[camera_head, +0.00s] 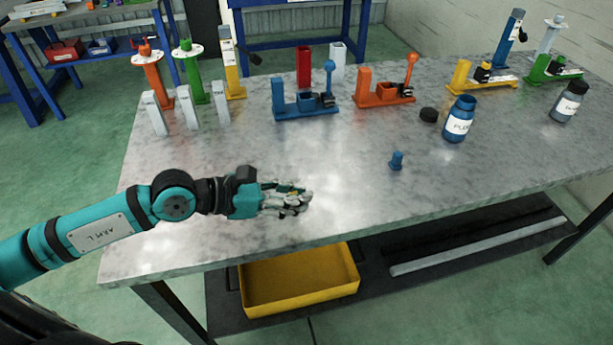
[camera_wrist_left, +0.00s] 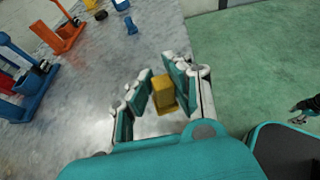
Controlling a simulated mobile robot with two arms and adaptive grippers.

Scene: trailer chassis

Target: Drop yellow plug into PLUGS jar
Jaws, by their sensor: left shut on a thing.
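My left gripper (camera_head: 290,197) is over the near part of the metal table. It is shut on the yellow plug (camera_wrist_left: 163,94), which shows between its fingers in the left wrist view. In the head view the fingers mostly hide the plug. The blue PLUGS jar (camera_head: 460,120) stands upright and open at the right of the table, well away from the gripper. Its label is partly readable. A dark gripper, apparently my right one (camera_wrist_left: 304,107), shows at the right edge of the left wrist view, too small to read its fingers.
A blue plug (camera_head: 396,161) stands on the table between gripper and jar. A black lid (camera_head: 428,115) lies left of the jar. A second, capped jar (camera_head: 570,101) is farther right. Coloured fixtures, including an orange one (camera_head: 385,99), line the back. The table's front middle is clear.

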